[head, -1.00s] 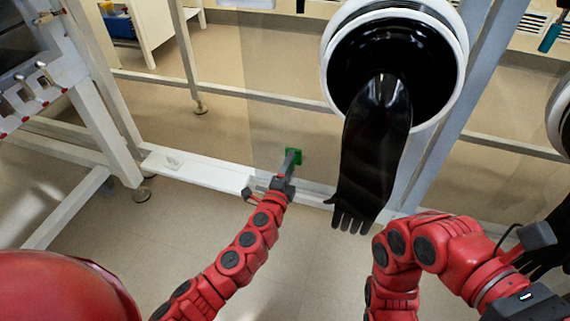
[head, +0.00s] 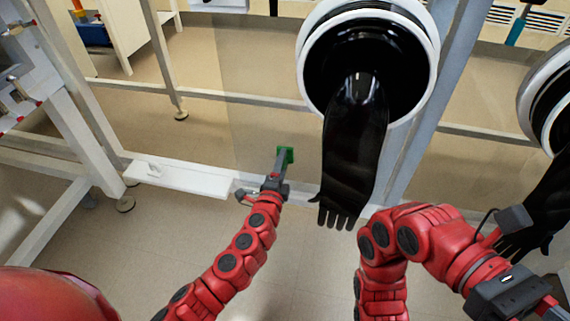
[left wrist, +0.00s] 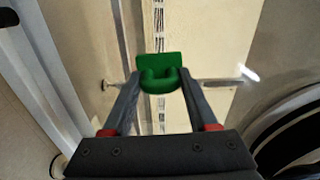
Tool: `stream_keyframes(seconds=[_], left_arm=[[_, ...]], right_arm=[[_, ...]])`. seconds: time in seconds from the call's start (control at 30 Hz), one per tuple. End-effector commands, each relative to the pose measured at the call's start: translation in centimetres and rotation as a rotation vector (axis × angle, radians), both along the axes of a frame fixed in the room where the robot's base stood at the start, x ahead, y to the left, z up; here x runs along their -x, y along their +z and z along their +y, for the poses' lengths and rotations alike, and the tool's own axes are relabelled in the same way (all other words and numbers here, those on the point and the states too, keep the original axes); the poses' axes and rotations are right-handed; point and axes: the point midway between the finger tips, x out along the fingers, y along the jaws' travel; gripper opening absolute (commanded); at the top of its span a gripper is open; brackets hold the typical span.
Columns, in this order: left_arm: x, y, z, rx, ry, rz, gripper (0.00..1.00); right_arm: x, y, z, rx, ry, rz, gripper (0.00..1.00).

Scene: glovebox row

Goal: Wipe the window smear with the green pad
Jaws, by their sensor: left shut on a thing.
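The green pad (head: 286,155) is held at the tip of my left gripper (head: 281,164), left of the black glove in the head view. A small whitish streak (left wrist: 249,73), perhaps the smear, shows right of the pad in the left wrist view.
A black glove (head: 352,150) hangs from a round white-rimmed port (head: 431,60) just right of the pad. A second port (head: 530,100) is at the right edge. A white ledge (head: 180,178) and pale frame posts (head: 163,60) stand to the left.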

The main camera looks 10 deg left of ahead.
Motion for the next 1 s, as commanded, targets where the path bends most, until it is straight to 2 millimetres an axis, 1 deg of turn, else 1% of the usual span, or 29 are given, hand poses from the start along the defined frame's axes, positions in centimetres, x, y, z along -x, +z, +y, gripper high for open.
stream_keyframes(seconds=[0.03, 0.23, 0.53, 0.83, 1.0], left_arm=[[-0.1, 0.1, 0.7, -0.001, 0.005, 0.0, 0.0], [-0.3, 0.0, 2.7, 0.001, 0.006, 0.0, 0.0], [-0.4, 0.0, 4.1, -0.001, 0.008, 0.0, 0.0], [-0.4, 0.0, 7.0, -0.002, 0.012, 0.001, 0.0], [-0.3, 0.3, 7.3, 0.0, 0.007, 0.0, 0.0]], right_arm=[[0.0, 0.1, 0.0, 0.0, 0.0, 0.0, 0.5], [0.0, 0.3, 0.0, 0.0, 0.0, 0.0, 0.5], [0.0, 0.3, 0.0, 0.0, 0.0, 0.0, 0.5], [0.0, 0.5, 0.0, 0.0, 0.0, 0.0, 0.5], [0.0, 0.8, 0.0, 0.0, 0.0, 0.0, 0.5]])
